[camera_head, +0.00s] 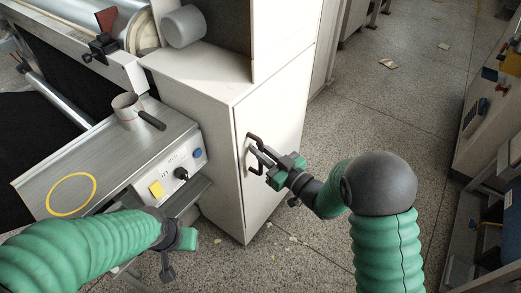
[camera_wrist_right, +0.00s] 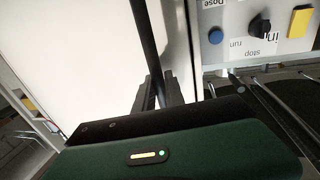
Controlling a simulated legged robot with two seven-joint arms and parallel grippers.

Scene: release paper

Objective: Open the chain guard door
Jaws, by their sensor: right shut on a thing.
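The chain guard door (camera_head: 278,110) is the white panel on the side of the white cabinet. It looks shut or nearly so; a thin dark seam runs along its left edge. A dark bar handle (camera_head: 255,138) stands out near that edge. My right gripper (camera_head: 263,160) is at the handle and shut on it.
A control panel (camera_head: 178,168) with a knob, blue button and yellow tag is left of the door. A metal cup (camera_head: 128,110) with a dark handle stands on the bench. Speckled floor (camera_head: 385,110) right of the cabinet is mostly free. A shelf (camera_head: 480,125) stands at far right.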

